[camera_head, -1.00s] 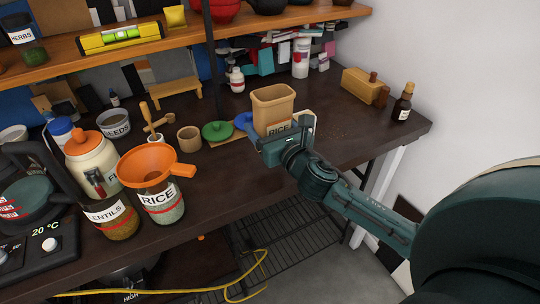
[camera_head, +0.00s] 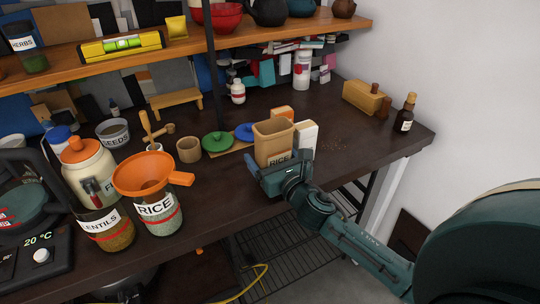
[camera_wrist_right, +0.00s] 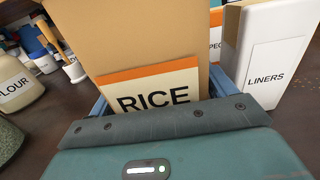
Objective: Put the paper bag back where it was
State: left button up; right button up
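The tan paper bag (camera_head: 273,140) stands upright near the table's front edge, with its open top up and a RICE label on its front. It fills the middle of the right wrist view (camera_wrist_right: 150,45). My right gripper (camera_head: 268,168) is at the lower front of the bag. Its blue fingers (camera_wrist_right: 160,92) lie along both sides of the bag and look closed against it. The bag's base is hidden behind the gripper, so I cannot tell whether it touches the table. My left gripper is not in view.
A white LINERS box (camera_head: 306,137) stands close at the bag's right, with an orange-topped box (camera_head: 282,112) behind. A green lid (camera_head: 217,141) and a wooden cup (camera_head: 188,150) are to the left.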

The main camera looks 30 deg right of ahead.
jog(key=shift+o, duration=1)
jog(key=shift+r, duration=0.2)
jog(key=s+b, duration=0.1)
jog(key=s, duration=1.1)
jog(key=shift+s, duration=0.1)
